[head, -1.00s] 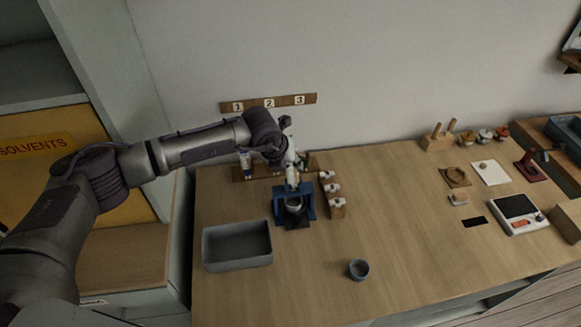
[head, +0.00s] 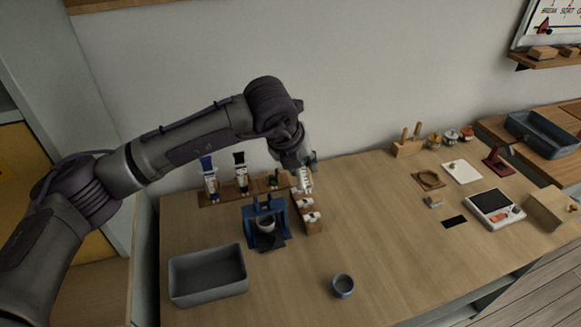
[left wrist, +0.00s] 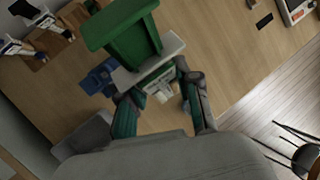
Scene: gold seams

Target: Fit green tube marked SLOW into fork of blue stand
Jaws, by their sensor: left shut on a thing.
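My left gripper (head: 303,182) is at the back of the bench, just above and to the right of the blue stand (head: 249,221). In the left wrist view my left gripper (left wrist: 162,92) is shut on the green tube (left wrist: 125,35), which has a white band (left wrist: 165,52) near the fingers. No SLOW marking is readable on it. In the head view the tube is mostly hidden by the gripper. The blue stand, with a small grey cup (head: 266,224) inside it, also shows partly behind the tube in the left wrist view (left wrist: 96,78). My right gripper is not in view.
A wooden rack (head: 225,196) at the back holds a blue-topped tube (head: 207,172) and a black-topped tube (head: 240,170). A wooden block row (head: 313,228) stands right of the stand. The middle bench is clear.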

